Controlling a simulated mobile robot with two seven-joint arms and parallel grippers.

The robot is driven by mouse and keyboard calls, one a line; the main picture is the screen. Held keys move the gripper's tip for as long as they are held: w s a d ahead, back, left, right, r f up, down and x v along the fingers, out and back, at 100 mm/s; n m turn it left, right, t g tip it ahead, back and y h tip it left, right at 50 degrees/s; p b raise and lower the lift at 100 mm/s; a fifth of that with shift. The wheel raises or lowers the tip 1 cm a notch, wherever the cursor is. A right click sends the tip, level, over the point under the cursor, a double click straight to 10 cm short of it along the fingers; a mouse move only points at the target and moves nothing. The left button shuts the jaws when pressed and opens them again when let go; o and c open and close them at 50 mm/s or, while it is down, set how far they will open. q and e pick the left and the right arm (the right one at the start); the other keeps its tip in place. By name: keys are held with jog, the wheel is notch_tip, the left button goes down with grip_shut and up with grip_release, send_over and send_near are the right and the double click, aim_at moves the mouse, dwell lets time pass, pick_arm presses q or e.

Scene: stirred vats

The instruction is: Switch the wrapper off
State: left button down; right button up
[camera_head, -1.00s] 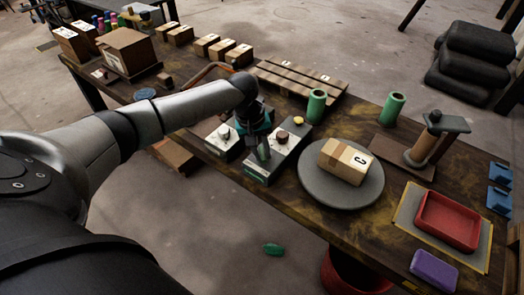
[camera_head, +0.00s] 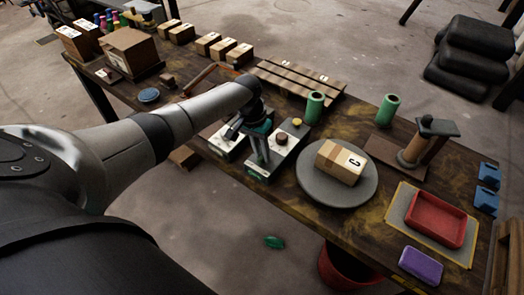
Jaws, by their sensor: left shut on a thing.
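The wrapper's round grey turntable (camera_head: 312,186) stands at the middle right of the table, with a tan carton marked C (camera_head: 340,162) on it. Left of it is a grey control box (camera_head: 282,153) with a brown knob (camera_head: 282,138) and a yellow button (camera_head: 297,122). A second pale control box (camera_head: 226,146) stands just left of that one. My left gripper (camera_head: 256,147) is down at the two boxes, shut on a small switch part that its fingers mostly hide. I cannot tell the switch's position. My right gripper is not in view.
Two green cylinders (camera_head: 314,108) (camera_head: 388,110) and a brown post stand (camera_head: 418,143) are behind the turntable. A red tray (camera_head: 435,220) and purple block (camera_head: 421,266) lie at right. Cartons (camera_head: 208,43) and slats (camera_head: 295,78) are at the back.

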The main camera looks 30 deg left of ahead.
pick_arm(q)
jog(key=m+g+b, duration=0.1)
jog(key=m, duration=0.4)
jog(key=shift+w+f+m, duration=0.1)
jog(key=shift+m, duration=0.2)
jog(key=shift+w+m+g+y+b, duration=0.1)
jog(key=shift+m+g+y+b, duration=0.25)
jog(key=shift+m, duration=1.75)
jog(key=c, duration=0.8)
grip_release()
jog(key=shift+o, duration=0.2)
notch_tip(320, 180, up, 15)
jog(key=w+a+p, duration=0.2)
jog(key=p, duration=0.1)
jog(key=shift+w, duration=0.15)
